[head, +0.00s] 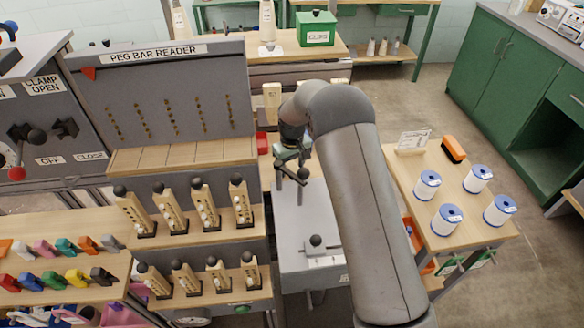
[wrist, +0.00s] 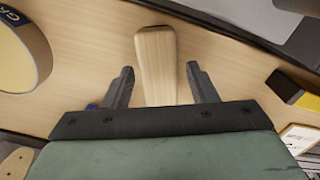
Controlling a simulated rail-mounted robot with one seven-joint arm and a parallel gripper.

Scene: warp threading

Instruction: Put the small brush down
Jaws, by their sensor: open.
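In the wrist view a pale wooden handle (wrist: 156,62), which looks like the small brush's handle, lies on a wooden surface. Its lower end runs out of sight behind my gripper's body, and no bristles show. My gripper (wrist: 160,75) is open, with one dark finger on each side of the handle. A gap shows between each finger and the handle. I cannot make out the brush there.
The peg bar reader (head: 155,85) stands left of my arm. A side table (head: 440,195) at right holds several white spools with blue tops and an orange-and-black block (head: 453,150). In the wrist view a yellow round thing (wrist: 40,55) and a black-and-yellow block (wrist: 292,88) flank the handle.

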